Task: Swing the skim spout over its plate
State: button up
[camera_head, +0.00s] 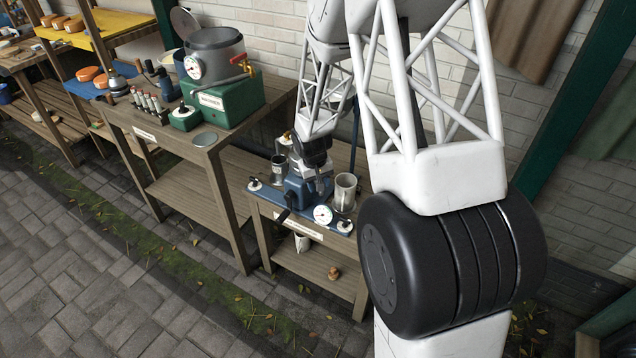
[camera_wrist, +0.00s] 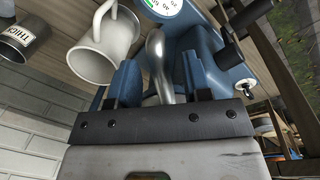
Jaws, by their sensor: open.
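A silver curved spout (camera_wrist: 157,58) stands between the two blue fingers of my gripper (camera_wrist: 161,76) in the wrist view. The fingers are apart, one on each side of it; I cannot tell whether either touches it. In the head view my gripper (camera_head: 316,178) is down at the blue machine (camera_head: 297,196) on the small stand, and the spout is hidden there. The blue machine body also shows beside the fingers in the wrist view (camera_wrist: 207,65). I cannot make out which surface is the spout's plate.
A white mug (camera_head: 345,191) stands right of the machine, close to the fingers in the wrist view (camera_wrist: 106,48). A metal cup marked THICK (camera_wrist: 22,40) is nearby. A round dial (camera_head: 323,214) sits at the front. A taller bench with a pot (camera_head: 214,58) stands left.

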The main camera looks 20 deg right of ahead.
grip_shut()
jog(key=shift+d, duration=0.1)
dwell(0.4)
jog(key=w+d+n, duration=0.4)
jog(key=d+n, duration=0.4)
jog(key=shift+n+t, duration=0.3)
jog(key=shift+t, duration=0.1)
dwell(0.3)
jog(key=shift+r, duration=0.1)
